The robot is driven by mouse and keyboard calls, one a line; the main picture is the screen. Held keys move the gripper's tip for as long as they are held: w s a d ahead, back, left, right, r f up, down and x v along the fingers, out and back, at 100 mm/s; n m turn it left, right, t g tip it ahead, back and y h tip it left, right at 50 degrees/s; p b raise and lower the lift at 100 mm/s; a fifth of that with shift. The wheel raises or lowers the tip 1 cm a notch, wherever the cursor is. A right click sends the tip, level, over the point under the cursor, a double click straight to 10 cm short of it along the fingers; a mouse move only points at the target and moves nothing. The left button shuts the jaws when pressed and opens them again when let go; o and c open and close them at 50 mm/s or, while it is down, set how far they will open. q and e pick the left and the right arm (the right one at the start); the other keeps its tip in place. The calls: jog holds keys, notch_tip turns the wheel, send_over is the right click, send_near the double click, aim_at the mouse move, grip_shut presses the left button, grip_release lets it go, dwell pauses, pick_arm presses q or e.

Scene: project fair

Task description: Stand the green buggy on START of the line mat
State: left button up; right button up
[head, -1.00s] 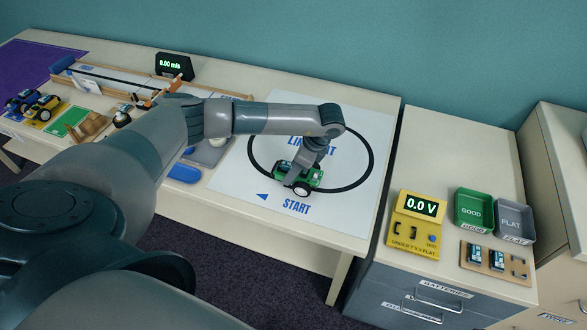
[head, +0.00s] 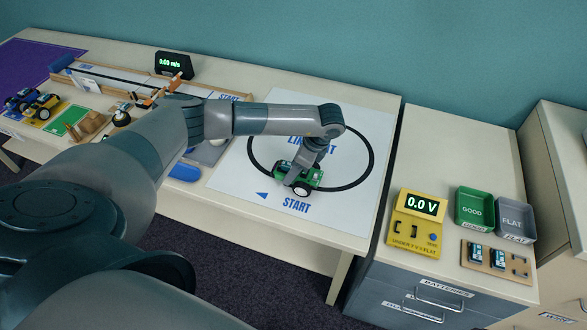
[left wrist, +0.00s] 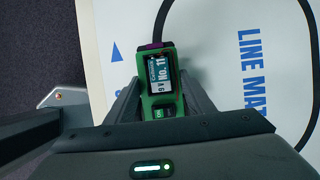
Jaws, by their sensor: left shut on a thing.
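The green buggy (head: 298,178) is at the front part of the white line mat (head: 232,176), over the black loop line just above the START lettering (head: 296,206). It looks upright, with a white wheel showing. My left gripper (head: 302,166) is above the buggy and shut on it. In the left wrist view the gripper's fingers (left wrist: 160,105) flank the green buggy (left wrist: 145,85), which carries a battery labelled No. 11. I cannot tell if the wheels touch the mat. My right gripper is not in view.
A yellow meter (head: 416,222) reading 0.0 V, a green GOOD tray (head: 474,209) and a grey FLAT tray (head: 515,219) stand on the right cabinet. A ramp track, a speed display (head: 174,65) and other buggies (head: 33,104) are at the left.

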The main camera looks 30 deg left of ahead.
pick_arm(q)
jog(key=shift+f+b, duration=0.3)
jog(key=shift+f, duration=0.1)
dwell(0.6)
dwell(0.3)
jog(key=o, duration=1)
